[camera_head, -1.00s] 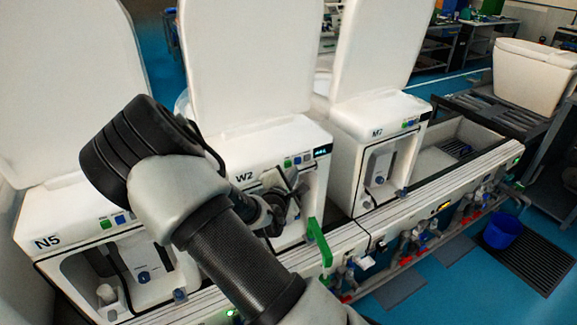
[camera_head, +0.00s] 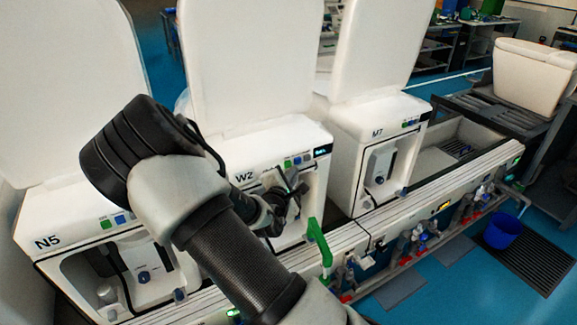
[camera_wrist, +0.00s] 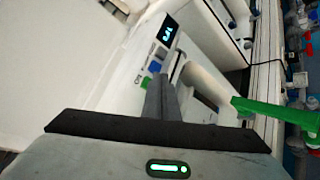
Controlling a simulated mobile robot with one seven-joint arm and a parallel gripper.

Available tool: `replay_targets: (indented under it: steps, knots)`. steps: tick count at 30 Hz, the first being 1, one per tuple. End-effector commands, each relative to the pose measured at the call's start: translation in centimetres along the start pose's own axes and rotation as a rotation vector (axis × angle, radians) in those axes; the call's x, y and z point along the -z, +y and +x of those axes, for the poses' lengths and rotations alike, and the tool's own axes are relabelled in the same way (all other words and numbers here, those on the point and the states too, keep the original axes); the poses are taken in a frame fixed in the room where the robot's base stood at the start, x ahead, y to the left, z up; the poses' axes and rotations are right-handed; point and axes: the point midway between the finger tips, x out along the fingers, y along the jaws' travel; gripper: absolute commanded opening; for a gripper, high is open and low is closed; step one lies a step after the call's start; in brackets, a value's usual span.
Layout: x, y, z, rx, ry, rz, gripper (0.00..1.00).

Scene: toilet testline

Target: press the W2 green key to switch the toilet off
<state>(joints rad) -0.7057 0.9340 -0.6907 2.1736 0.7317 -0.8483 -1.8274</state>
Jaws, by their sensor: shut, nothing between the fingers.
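The W2 toilet (camera_head: 232,150) is the middle one of three in the head view. Its green key (camera_head: 288,164) sits on the front top edge, left of a blue key and a lit display (camera_head: 321,151). In the wrist view the green key (camera_wrist: 146,82) lies just left of my fingertips, with the blue key (camera_wrist: 155,67) beyond it. My gripper (camera_wrist: 166,80) is shut and empty, and its fingers point at the key panel. In the head view my gripper (camera_head: 295,187) is in front of W2, below the keys. I cannot tell any contact.
The N5 toilet (camera_head: 50,225) stands left and the M7 toilet (camera_head: 372,120) right, each with similar keys. A green handle (camera_head: 319,243) sticks up by the rail, close to my gripper on the right. Raised white lids stand behind the panels.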

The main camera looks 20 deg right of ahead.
Motion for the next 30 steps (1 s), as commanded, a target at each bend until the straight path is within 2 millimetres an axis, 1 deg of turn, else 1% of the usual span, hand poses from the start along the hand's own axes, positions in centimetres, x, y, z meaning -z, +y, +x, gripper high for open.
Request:
replay_targets:
  steps: [11, 19, 30]
  knots:
    - [0.03, 0.04, 0.04, 0.000, 0.000, 0.000, 0.00]
    - [0.42, 0.49, 0.61, -0.001, 0.000, 0.000, 0.00]
    - [0.47, 0.49, 0.66, 0.000, 0.000, 0.000, 0.00]
